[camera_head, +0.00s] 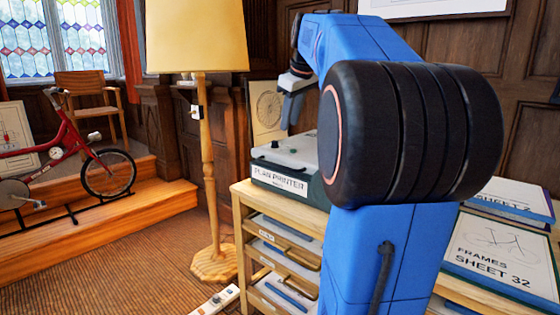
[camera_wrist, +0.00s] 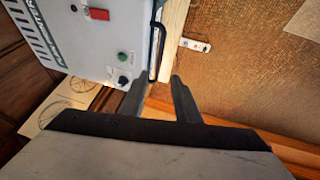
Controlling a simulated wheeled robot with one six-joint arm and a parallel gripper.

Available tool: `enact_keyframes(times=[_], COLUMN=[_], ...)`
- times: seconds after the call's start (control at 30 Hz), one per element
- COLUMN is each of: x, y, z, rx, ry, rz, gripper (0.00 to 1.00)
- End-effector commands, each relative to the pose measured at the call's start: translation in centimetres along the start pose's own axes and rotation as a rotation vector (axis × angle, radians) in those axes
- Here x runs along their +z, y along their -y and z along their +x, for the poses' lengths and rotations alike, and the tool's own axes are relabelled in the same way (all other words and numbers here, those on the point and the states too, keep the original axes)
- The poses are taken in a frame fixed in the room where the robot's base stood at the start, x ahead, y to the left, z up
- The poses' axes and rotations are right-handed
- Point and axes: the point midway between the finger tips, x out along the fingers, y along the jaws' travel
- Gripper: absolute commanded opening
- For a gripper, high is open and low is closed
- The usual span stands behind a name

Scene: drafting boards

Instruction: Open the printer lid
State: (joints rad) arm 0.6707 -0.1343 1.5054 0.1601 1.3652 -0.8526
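The plan printer (camera_head: 285,178), a dark-based box with a pale top and a "PLAN PRINTER" label, stands on the wooden cabinet; my arm hides its right part. In the wrist view its pale face (camera_wrist: 105,48) fills the upper left, with a red switch (camera_wrist: 97,14), a green button (camera_wrist: 122,57) and a black knob (camera_wrist: 123,80). A black bar-like handle (camera_wrist: 158,45) runs along its edge. The visible top looks flat. My gripper (camera_head: 288,122) is above the printer. In the wrist view my gripper (camera_wrist: 157,84) is open and empty, its fingertips just below the handle's end and apparently apart from it.
The cabinet (camera_head: 240,200) has several open trays below the printer. A floor lamp (camera_head: 205,150) stands left of it, near a red bicycle (camera_head: 75,145) on a wooden step. A power strip (camera_head: 215,300) lies on the floor. Sheets (camera_head: 505,250) lie at right.

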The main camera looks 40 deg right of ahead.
Motion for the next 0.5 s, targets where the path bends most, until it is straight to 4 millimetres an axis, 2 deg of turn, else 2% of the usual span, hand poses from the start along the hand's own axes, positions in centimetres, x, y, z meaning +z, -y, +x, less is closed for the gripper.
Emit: enact_keyframes(times=[0.17,0.5], x=[0.0,0.0], y=[0.0,0.1], z=[1.9,7.8], rx=[-0.003,-0.002], ry=[0.002,0.002], rz=[0.000,0.000], gripper=[0.29,0.29])
